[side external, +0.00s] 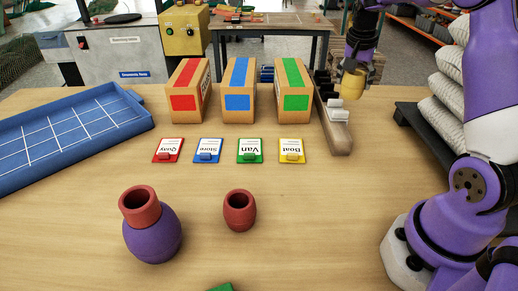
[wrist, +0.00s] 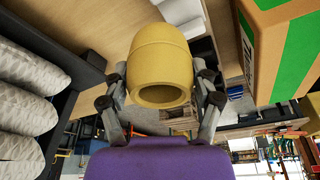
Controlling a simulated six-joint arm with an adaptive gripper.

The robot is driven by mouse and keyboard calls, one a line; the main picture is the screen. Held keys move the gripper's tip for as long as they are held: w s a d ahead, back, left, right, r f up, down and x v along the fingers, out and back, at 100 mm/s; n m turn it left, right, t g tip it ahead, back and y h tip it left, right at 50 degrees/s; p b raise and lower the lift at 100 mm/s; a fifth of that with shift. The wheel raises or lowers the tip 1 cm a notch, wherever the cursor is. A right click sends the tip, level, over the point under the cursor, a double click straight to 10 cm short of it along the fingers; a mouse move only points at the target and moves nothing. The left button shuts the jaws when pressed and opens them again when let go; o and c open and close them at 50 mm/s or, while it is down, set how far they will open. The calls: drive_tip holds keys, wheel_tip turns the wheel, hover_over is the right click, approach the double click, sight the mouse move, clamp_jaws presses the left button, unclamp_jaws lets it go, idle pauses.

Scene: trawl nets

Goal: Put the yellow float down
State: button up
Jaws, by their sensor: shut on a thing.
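The yellow float (side external: 352,86) is a short barrel shape with a hollow end. My gripper (side external: 355,68) is shut on it and holds it above a long wooden rack (side external: 338,138) at the right. In the wrist view the float (wrist: 160,52) sits between the two fingers of my gripper (wrist: 161,88), its open end towards the camera. The side view does not clearly show whether the float touches the rack or the white pieces (side external: 338,108) on it.
Three cartons with red (side external: 186,90), blue (side external: 238,90) and green (side external: 292,90) bands stand left of the rack. Several label cards (side external: 208,150) lie before them. A purple float with a red neck (side external: 152,228) and a small red float (side external: 239,210) stand nearer. A blue tray (side external: 75,132) is left.

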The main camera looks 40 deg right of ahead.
drive_tip(key=s+a+m+g+y, duration=0.1)
drive_tip(key=s+a+m+g, duration=0.1)
drive_tip(key=s+a+m, duration=0.6)
drive_tip(key=s+a+m+g+y, duration=0.1)
drive_tip(key=s+a+m+g, duration=0.1)
drive_tip(key=a+m, duration=0.75)
drive_tip(key=s+d+f, duration=0.1)
drive_tip(key=d+f, duration=0.1)
drive_tip(key=d, duration=0.2)
drive_tip(key=s+d+f+m, duration=0.1)
drive_tip(key=d+f, duration=0.1)
drive_tip(key=d, duration=0.3)
drive_tip(key=s+d+f+m, duration=0.1)
drive_tip(key=d+f, duration=0.1)
drive_tip(key=d, duration=0.2)
drive_tip(key=shift+s+d+f, duration=0.15)
drive_tip(key=shift+s+f, duration=0.1)
drive_tip(key=shift+s, duration=0.15)
drive_tip(key=shift+f, duration=2)
drive_tip(key=shift+f, duration=0.1)
drive_tip(key=o, duration=1.1)
drive_tip(key=shift+o, duration=0.2)
